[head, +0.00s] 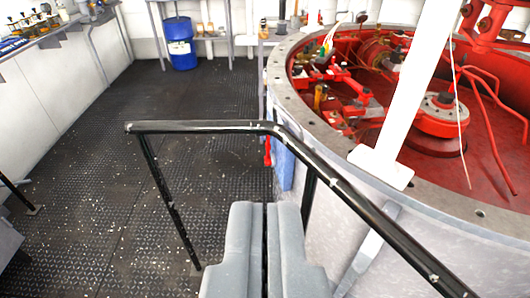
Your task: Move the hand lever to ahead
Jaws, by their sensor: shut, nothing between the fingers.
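My gripper (265,207) shows at the bottom centre of the head view. Its two grey fingers lie side by side, shut with nothing between them. It is near the black handrail, whose top bar passes above it in the picture. I cannot pick out a hand lever for certain, nor an ahead mark. A small red part (267,152) hangs beside the round casing behind the rail; I cannot tell what it is. Red machinery (440,115) with arms and rods fills the round casing at the right.
The black handrail (205,127) crosses in front. The round casing's grey rim (480,213) and a white post (415,85) stand right. A blue drum (181,50) and shelves are at the back. A bench (50,30) lines the left wall. The dark deck (120,170) has open room.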

